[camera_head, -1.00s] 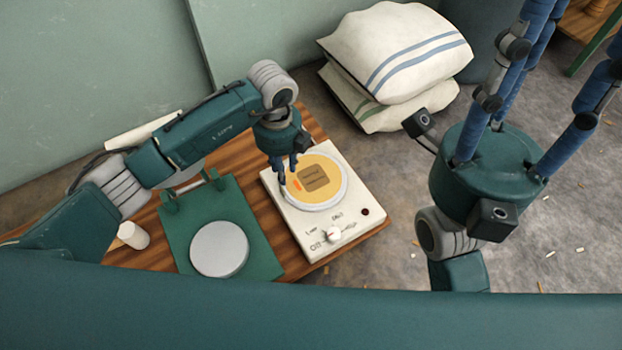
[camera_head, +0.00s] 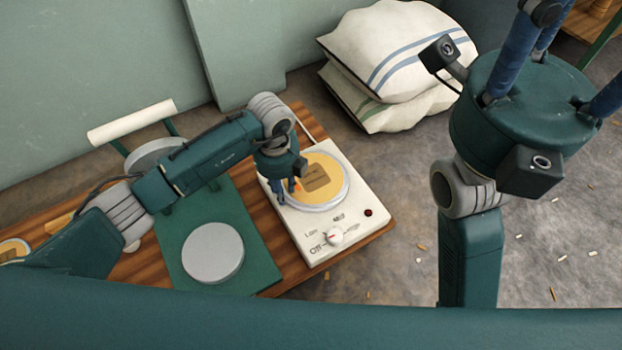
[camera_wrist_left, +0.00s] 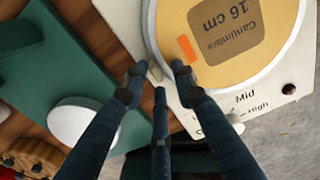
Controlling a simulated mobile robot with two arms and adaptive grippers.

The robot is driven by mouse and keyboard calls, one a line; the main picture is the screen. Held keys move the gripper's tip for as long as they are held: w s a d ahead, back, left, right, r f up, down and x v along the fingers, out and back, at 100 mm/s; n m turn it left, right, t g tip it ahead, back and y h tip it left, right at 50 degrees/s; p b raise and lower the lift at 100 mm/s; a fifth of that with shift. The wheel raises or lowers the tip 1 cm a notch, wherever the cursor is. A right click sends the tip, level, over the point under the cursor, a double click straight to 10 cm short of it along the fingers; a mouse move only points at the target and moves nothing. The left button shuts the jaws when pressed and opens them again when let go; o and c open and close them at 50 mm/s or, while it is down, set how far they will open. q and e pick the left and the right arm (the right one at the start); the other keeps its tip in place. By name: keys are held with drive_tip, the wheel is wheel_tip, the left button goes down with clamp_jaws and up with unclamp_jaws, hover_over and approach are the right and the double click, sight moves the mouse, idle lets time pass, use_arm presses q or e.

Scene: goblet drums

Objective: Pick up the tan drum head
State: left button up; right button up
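The tan drum head (camera_head: 325,172), with a brown label and an orange mark, lies flat on the round plate of a white heater (camera_head: 352,212). In the left wrist view the drum head (camera_wrist_left: 230,50) fills the upper right, its label reading 16 cm. My left gripper (camera_head: 284,190) is low at the drum head's left edge. My right gripper (camera_head: 550,60) is raised at the upper right, fingers spread, tips out of frame.
A green press with a white handle (camera_head: 130,122) and a grey disc (camera_head: 212,252) stands left of the heater. Another tan disc (camera_head: 12,250) shows at the left edge. Striped sacks (camera_head: 400,60) lie on the floor behind. The wooden table (camera_head: 130,270) has little bare room.

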use_arm(q)
drive_tip(key=shift+c, duration=0.6)
clamp_jaws()
